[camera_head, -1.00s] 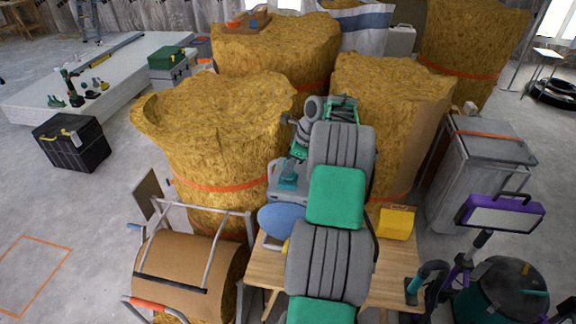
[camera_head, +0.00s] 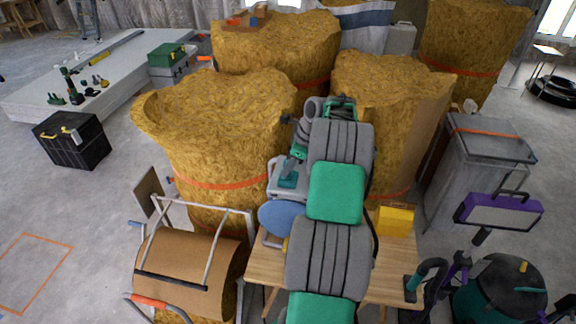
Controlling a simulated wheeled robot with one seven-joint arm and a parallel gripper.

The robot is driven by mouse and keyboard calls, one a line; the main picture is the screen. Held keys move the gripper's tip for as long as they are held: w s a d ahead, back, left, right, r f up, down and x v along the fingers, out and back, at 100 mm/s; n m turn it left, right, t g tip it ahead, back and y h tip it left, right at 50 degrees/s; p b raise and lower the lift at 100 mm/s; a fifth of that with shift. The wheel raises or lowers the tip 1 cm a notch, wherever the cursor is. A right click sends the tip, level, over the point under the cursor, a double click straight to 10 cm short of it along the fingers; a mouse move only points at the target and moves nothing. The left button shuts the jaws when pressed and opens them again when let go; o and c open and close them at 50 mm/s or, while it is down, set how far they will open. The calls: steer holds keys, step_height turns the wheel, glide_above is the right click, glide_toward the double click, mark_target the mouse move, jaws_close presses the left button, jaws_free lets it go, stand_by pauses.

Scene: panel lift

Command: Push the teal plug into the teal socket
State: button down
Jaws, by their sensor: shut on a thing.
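My arm rises from the table's front edge and hides much of what lies behind it. My gripper (camera_head: 297,153) points down, small and partly hidden by its own wrist, left of my arm's upper end. It is shut on a small teal piece, which seems to be the teal plug; its outline is not clear. Just below it, a teal block (camera_head: 288,180) shows on a light grey housing, apparently the teal socket. The gripper is very close above this block. I cannot tell whether plug and socket touch.
A wooden table (camera_head: 262,269) carries a blue disc (camera_head: 282,217) and a yellow box (camera_head: 395,220). Large straw-coloured bales (camera_head: 220,130) stand close behind. A brown roll in a metal frame (camera_head: 185,270) is at left, a grey bin (camera_head: 465,175) at right. Open floor lies far left.

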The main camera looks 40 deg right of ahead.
steer(key=shift+a+f, duration=0.1)
steer(key=shift+f, duration=0.1)
steer(key=c, duration=1.5)
jaws_free()
steer(key=shift+c, duration=0.2)
steer(key=o, duration=0.5)
steer(key=shift+o, duration=0.2)
steer(key=v, duration=0.7)
steer(key=shift+d+r, duration=0.25)
steer(key=shift+r, duration=0.1)
steer(key=shift+s, duration=0.1)
